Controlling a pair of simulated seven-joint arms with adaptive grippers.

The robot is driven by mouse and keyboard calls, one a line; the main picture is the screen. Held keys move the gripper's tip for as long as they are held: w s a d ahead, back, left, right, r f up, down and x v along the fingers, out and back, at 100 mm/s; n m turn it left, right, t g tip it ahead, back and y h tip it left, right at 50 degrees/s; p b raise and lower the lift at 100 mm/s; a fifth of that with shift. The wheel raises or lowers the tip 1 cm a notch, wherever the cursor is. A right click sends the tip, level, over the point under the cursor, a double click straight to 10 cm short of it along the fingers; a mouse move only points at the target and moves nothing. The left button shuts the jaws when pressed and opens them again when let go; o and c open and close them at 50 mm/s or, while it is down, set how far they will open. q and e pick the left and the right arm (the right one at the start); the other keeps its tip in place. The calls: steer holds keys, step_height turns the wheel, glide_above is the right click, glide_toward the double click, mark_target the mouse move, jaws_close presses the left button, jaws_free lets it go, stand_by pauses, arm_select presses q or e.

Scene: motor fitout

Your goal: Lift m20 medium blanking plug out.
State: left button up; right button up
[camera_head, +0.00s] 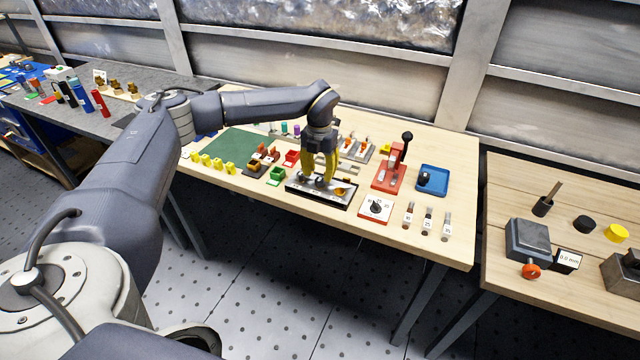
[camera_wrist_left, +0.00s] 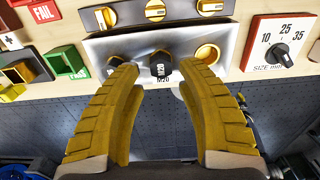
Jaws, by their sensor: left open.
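The M20 blanking plug (camera_wrist_left: 160,65) is a black hex-headed plug with white M20 lettering, seated in the middle of a pale metal plate (camera_wrist_left: 226,36). A second black plug (camera_wrist_left: 115,63) is to its left, partly behind a finger. An empty-looking brass-ringed hole (camera_wrist_left: 207,53) is to its right. My left gripper (camera_wrist_left: 160,80) has its yellow fingers apart, with the M20 plug showing between the tips and nothing held. In the head view my left gripper (camera_head: 319,181) points down over the dark-edged plate unit (camera_head: 345,200). It hides part of the plugs there. My right gripper is not in view.
A size dial (camera_head: 375,208) stands right of the plate, with a red lever press (camera_head: 390,175) and blue tray (camera_head: 433,180) behind it. Green (camera_head: 277,175) and red bins sit to the left. Several small labelled parts lie near the table's right front. The table edge is close in front.

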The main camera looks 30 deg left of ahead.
mark_target(320, 179)
arm_select(q)
step_height(320, 179, up, 12)
steer(key=shift+f, duration=0.2)
steer(key=o, duration=0.3)
steer(key=shift+r, duration=0.35)
steer(key=shift+r, duration=0.1)
step_height(320, 179, down, 11)
steer(key=shift+w+f, duration=0.1)
steer(key=shift+f, duration=2.75)
jaws_close()
